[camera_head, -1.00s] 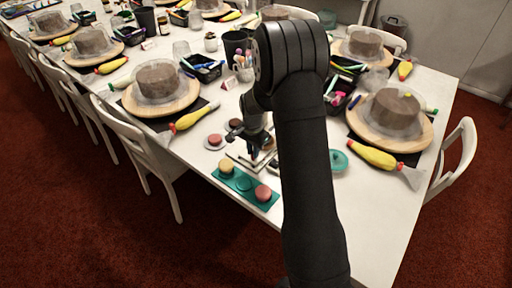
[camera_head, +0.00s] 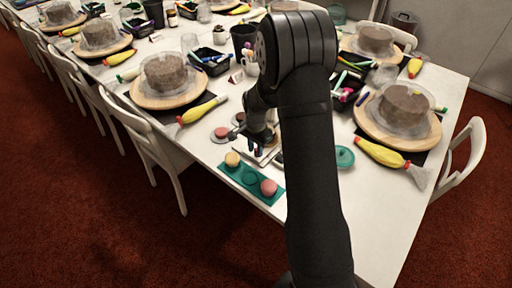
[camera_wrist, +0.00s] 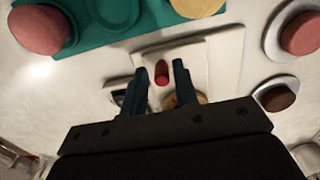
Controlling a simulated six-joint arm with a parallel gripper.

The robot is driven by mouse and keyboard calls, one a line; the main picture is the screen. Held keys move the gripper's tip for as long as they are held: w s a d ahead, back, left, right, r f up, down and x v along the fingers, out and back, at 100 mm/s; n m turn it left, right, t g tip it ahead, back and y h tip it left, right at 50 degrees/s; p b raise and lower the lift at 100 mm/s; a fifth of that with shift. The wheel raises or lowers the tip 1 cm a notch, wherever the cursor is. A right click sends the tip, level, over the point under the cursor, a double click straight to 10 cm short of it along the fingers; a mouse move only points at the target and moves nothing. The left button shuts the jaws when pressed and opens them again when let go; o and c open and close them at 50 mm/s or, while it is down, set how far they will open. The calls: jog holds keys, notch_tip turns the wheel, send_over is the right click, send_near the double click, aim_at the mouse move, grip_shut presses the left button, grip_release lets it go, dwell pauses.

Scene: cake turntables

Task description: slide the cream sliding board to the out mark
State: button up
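The cream sliding board (camera_wrist: 203,57) lies on the table below my gripper, with a small red knob (camera_wrist: 162,73) standing out of it in the wrist view. In the head view a pale edge of the board (camera_head: 268,154) shows under the gripper, and my arm hides part of it. My gripper (camera_wrist: 161,68) is open, with its two dark fingers apart on either side of the knob. A clear gap shows on both sides, and I cannot tell the fingertips' height. I cannot make out the out mark.
A teal tray (camera_head: 250,179) with round cakes lies close to the board. Two small discs with a red piece (camera_head: 221,132) and a brown piece (camera_wrist: 277,97) stand beside it. A teal lidded pot (camera_head: 344,157) is right of my arm. Cake turntables (camera_head: 167,99) line the table.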

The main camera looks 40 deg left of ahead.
jog(key=shift+o, duration=0.7)
jog(key=shift+w+r, duration=0.1)
jog(key=shift+r, duration=3.45)
jog(key=f, duration=0.7)
jog(key=shift+w, duration=0.7)
